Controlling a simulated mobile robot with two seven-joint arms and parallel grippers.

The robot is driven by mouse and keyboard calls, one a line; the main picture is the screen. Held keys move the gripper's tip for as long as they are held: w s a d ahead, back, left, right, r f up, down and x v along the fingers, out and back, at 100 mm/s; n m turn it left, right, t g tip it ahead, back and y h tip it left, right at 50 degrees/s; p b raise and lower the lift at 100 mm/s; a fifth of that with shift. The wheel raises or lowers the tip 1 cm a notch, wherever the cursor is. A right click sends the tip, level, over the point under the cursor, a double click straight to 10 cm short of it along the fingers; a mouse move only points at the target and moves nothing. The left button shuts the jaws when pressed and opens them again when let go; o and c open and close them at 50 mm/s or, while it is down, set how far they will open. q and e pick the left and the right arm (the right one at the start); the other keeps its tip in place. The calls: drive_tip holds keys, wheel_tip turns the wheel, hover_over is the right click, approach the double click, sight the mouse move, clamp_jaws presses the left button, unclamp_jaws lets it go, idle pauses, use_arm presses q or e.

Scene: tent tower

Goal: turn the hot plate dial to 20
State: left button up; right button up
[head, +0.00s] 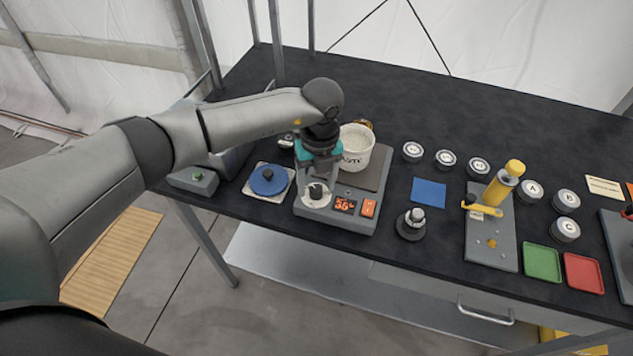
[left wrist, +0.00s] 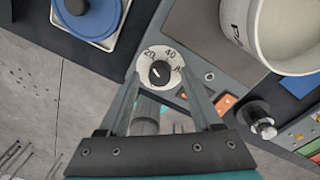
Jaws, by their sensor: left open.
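The grey hot plate (head: 338,217) stands near the table's front edge, with an orange display that seems to read 35 and an orange button. Its dial (head: 315,195) is a white disc with a dark knob. In the left wrist view the dial (left wrist: 160,73) shows the marks 20 and 40, and the knob has a white line. My left gripper (head: 317,184) points down at the dial and is open, its fingertips on either side of the knob. I cannot tell whether they touch it. My right gripper is not in view.
A white pot (head: 356,148) stands on the hot plate behind the dial. A blue round lid (head: 269,180) lies to the left. A dark-based metal piece (head: 411,226) stands to the right. Several labelled tins, a yellow-handled press (head: 490,225) and green and red trays stand farther right.

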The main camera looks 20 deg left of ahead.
sight(319, 188)
use_arm(q)
wheel_tip(319, 188, up, 15)
drive_tip(key=shift+w+d, duration=0.2)
drive_tip(key=shift+d, duration=0.05)
drive_tip(key=shift+f, duration=0.1)
idle(0.3)
